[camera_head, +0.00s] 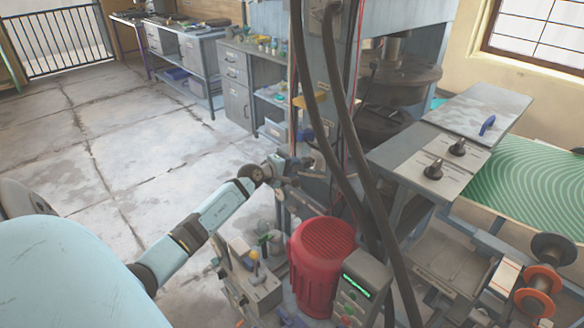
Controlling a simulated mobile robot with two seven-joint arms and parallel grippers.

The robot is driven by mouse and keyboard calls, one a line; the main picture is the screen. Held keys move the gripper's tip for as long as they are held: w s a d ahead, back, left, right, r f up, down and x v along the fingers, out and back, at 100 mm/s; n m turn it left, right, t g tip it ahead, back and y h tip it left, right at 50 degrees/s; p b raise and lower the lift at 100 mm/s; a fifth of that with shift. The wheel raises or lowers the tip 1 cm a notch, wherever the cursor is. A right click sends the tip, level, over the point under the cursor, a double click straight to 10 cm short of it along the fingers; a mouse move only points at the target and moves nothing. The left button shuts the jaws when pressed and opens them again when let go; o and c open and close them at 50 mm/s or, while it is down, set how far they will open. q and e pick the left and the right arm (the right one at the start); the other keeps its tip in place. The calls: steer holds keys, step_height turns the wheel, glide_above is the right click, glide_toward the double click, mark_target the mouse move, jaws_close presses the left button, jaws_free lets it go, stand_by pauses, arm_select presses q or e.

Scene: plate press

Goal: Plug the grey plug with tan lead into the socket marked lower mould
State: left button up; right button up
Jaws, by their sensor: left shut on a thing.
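My left gripper (292,172) is in the middle of the head view, beside the blue-grey press column (335,110). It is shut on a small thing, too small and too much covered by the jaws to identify. I cannot make out the grey plug, its tan lead or the socket marked lower mould. My right gripper is not in view.
Two thick dark hoses (345,130) hang just right of my left gripper. A red motor (322,262) and a control box with a green display (360,290) stand below. A grey bench with black knobs (433,170) is at right. Open floor (150,140) lies left.

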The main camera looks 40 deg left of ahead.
arm_select(q)
steer(key=shift+b+x, duration=1.15)
steer(key=shift+x, duration=0.8)
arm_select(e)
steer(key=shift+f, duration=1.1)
arm_select(q)
steer(key=o, duration=1)
steer(key=v, duration=0.4)
steer(key=shift+p, duration=0.3)
steer(key=v, duration=0.9)
steer(key=shift+s+r, duration=0.15)
steer(key=shift+s, duration=0.2)
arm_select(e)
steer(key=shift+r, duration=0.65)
